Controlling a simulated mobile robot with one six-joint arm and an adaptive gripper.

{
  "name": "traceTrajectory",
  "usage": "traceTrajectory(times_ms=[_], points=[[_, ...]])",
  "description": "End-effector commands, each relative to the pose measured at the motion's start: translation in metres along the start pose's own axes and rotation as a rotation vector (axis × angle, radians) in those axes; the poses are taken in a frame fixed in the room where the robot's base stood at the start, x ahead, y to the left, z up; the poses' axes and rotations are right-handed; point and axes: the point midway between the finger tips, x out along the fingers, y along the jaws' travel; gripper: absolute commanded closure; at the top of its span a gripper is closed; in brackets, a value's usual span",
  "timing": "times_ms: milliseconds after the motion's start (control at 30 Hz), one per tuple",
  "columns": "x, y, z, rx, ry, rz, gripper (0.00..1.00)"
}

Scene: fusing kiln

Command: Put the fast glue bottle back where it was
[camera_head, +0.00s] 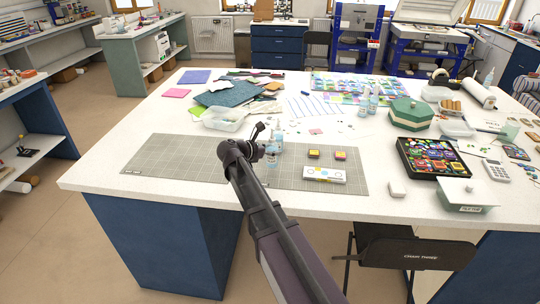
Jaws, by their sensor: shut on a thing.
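My gripper (267,135) is over the grey cutting mats on the near side of the white table, at the end of my dark arm. It is shut on a small clear bottle with a light blue label (275,148), taken to be the fast glue bottle. The bottle looks upright; my wrist hides part of it and the fingertips are hard to make out. I cannot tell whether its base touches the mat. Two similar bottles (364,102) stand farther back, right of the table's middle.
A clear plastic tub (225,118) stands behind and left of my gripper. Two small dark-and-yellow boxes (326,154) and a white box (324,174) lie to its right. A green lidded box (411,113) and black tray (404,170) stand farther right. The left cutting mat (165,158) is largely bare.

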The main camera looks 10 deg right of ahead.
Motion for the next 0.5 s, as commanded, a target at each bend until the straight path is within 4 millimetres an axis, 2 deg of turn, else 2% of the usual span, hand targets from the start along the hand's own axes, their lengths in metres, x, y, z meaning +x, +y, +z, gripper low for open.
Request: traceTrajectory(times_ms=[33, 133, 500], points=[[0.0032, 0.0076, 0.0003, 0.000, 0.000, 0.000, 0.52], [0.0053, 0.0124, 0.0007, 0.000, 0.000, 0.000, 0.52], [0.0052, 0.0132, 0.0008, 0.000, 0.000, 0.000, 0.52]])
